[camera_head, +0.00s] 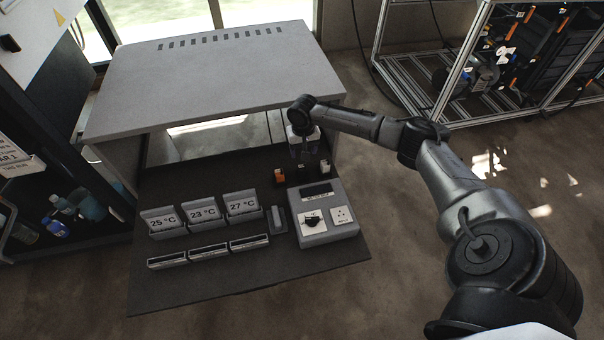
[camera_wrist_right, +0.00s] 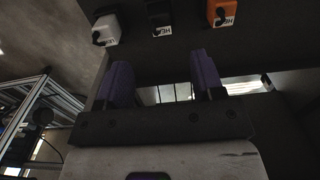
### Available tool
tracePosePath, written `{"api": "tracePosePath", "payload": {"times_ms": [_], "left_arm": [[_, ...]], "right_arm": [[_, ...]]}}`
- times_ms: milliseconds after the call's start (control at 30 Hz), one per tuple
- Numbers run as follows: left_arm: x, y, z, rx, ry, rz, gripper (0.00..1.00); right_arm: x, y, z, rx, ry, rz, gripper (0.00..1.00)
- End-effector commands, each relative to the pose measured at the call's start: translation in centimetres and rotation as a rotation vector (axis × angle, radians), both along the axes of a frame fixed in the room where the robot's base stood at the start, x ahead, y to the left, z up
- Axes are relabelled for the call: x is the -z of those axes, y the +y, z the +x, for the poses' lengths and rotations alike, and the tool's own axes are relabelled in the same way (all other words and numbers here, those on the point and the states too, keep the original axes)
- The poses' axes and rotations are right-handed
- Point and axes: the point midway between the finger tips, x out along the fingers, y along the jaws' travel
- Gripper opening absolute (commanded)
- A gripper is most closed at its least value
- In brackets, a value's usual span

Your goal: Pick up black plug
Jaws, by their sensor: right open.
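The black plug (camera_wrist_right: 160,14) is in the top middle of the right wrist view, between a white plug (camera_wrist_right: 106,27) on its left and an orange plug (camera_wrist_right: 222,12) on its right. A pale label shows on the black plug. My right gripper (camera_wrist_right: 162,72) is open and empty, with its two purple fingers apart and the black plug beyond them. In the head view the right gripper (camera_head: 304,155) hangs over the back of the dark board, partly hiding the black plug's area. The orange plug stands to its left (camera_head: 279,175). My left gripper is out of view.
A grey socket box (camera_head: 325,228) with a knob and outlet stands in front of the plugs. Temperature signs (camera_head: 203,214) and slotted holders (camera_head: 208,252) sit to the left. A grey hood (camera_head: 215,75) overhangs the dark board (camera_head: 170,290) at the back.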

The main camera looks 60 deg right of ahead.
Motion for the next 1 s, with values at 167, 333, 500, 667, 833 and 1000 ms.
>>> {"api": "tracePosePath", "payload": {"times_ms": [167, 333, 500, 667, 833, 1000], "left_arm": [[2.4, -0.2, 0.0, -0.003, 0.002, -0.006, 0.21], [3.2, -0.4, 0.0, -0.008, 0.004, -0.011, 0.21], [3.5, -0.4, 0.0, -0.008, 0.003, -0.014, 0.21], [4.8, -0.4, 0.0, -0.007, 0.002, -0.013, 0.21], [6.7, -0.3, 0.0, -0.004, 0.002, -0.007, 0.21], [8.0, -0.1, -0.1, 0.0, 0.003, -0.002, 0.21]], "right_arm": [[3.8, 0.0, 0.0, 0.0, 0.002, -0.001, 0.62], [5.3, 0.0, 0.0, 0.0, -0.001, -0.001, 0.62], [5.7, 0.0, 0.1, -0.001, 0.0, -0.001, 0.62], [7.0, -0.1, 0.2, -0.002, 0.0, -0.001, 0.62], [8.8, -0.2, 0.4, -0.001, -0.001, -0.002, 0.62], [10.5, -0.2, 0.4, -0.001, -0.001, -0.002, 0.62]]}}
